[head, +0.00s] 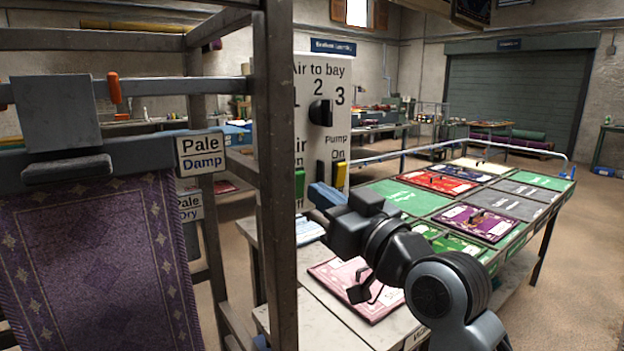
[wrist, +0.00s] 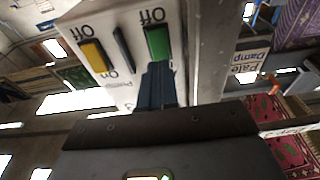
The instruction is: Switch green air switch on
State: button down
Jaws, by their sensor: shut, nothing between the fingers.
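The green air switch (head: 299,183) is a tall rocker on a white panel (head: 301,90). It is partly hidden by a dark post in the head view. In the wrist view the panel appears turned over, and the green switch (wrist: 158,41) has "Off" printed above it. My gripper (head: 318,190) is shut and empty, its blue fingers just in front of the panel beside the green switch. In the wrist view the fingertips (wrist: 158,68) are at the lower end of the green switch, covering any label there. I cannot tell whether they touch it or which way it is tipped.
A yellow pump switch (head: 339,174) sits beside the green one, with a black knob (head: 321,112) above. A dark post (head: 274,170) stands close left. A purple rug (head: 100,265) hangs further left. A table with a pink rug (head: 350,290) lies below my arm.

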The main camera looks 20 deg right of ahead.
aim_at(301, 180)
jog(key=shift+p+x, duration=0.35)
jog(key=shift+x, duration=1.2)
